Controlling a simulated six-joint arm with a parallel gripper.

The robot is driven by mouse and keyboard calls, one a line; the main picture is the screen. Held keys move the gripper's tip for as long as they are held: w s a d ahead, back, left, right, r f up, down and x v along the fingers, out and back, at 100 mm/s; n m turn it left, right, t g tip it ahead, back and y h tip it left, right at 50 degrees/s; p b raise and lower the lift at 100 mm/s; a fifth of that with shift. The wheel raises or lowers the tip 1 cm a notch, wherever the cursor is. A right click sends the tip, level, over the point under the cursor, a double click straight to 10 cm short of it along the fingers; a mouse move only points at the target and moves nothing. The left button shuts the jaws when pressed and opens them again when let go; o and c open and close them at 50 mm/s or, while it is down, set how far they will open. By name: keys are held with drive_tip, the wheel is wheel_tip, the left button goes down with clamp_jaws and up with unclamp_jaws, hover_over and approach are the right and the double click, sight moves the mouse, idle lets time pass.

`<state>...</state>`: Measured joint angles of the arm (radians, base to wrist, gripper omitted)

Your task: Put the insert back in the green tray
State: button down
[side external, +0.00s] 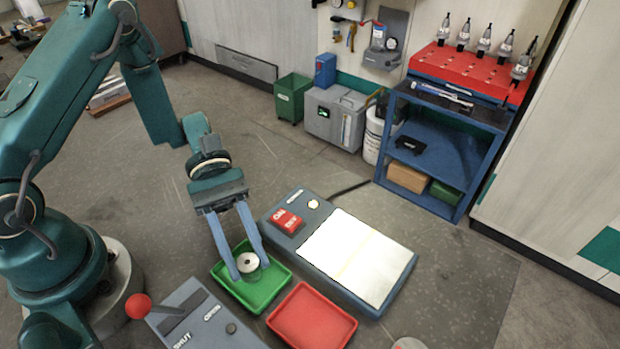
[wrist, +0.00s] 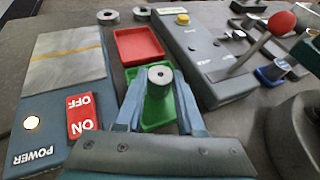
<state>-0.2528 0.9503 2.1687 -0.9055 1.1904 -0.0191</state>
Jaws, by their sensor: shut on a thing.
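The insert is a round metal piece (side external: 247,262) with a hole in its top. It sits between the two blue-grey fingers of my gripper (side external: 249,267), which is shut on it. The wrist view also shows the insert (wrist: 160,76) between the fingertips. The green tray (side external: 278,293) is directly below the fingers. In the wrist view the tray (wrist: 157,119) is partly hidden by the insert and fingers. The insert is upright and within the tray's outline; I cannot tell whether it touches the tray floor.
A red empty tray (side external: 312,318) lies beside the green one. A power box (side external: 358,258) with a bright plate and red switch stands behind. A grey lever box (side external: 205,318) with a red knob (side external: 138,306) is in front. Two metal rings (wrist: 108,16) (wrist: 141,12) lie beyond the red tray.

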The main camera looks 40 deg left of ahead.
drive_tip(key=shift+f, duration=0.3)
drive_tip(key=shift+c, duration=2.2)
unclamp_jaws()
drive_tip(key=shift+v, duration=2.55)
